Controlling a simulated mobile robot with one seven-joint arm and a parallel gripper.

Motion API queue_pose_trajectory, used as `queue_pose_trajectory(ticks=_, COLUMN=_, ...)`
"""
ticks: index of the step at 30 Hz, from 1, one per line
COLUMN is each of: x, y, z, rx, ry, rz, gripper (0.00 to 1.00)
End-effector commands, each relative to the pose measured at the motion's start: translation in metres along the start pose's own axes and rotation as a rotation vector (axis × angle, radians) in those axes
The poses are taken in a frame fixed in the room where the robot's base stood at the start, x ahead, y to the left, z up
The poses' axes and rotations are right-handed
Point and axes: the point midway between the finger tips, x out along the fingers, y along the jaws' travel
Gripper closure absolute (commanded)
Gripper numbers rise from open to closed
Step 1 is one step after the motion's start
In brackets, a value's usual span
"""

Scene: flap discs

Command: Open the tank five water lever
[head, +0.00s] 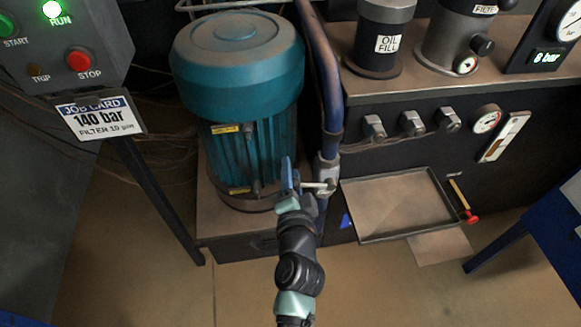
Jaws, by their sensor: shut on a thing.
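A blue lever (288,173) stands roughly upright beside a metal valve (327,168) on the dark blue pipe. A short pale metal stem (320,187) shows between the lever and the pipe. My gripper (291,190) is at the lower part of the lever and is shut on it. The gripper's fingers are small and partly hidden by my wrist, so the exact contact is not clear. I can read no tank number near the valve.
A teal motor (238,75) stands close on the left. A metal drip tray (400,205) juts out on the right, with a red-ended yellow rod (462,199) beside it. A control box (65,45) is at upper left. Open floor lies in front.

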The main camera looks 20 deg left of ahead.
Motion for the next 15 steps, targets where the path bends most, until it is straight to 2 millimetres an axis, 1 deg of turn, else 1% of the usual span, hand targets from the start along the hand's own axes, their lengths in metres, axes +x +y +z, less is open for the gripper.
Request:
queue_pose_trajectory(ticks=1, x=-0.002, y=-0.007, z=-0.007, rx=0.047, ry=-0.007, rz=0.003, gripper=1.0)
queue_pose_trajectory(ticks=3, x=-0.002, y=-0.011, z=-0.011, rx=0.112, ry=-0.019, rz=0.005, gripper=1.0)
queue_pose_trajectory(ticks=15, x=-0.004, y=-0.023, z=-0.033, rx=0.454, ry=-0.086, rz=0.018, gripper=1.0)
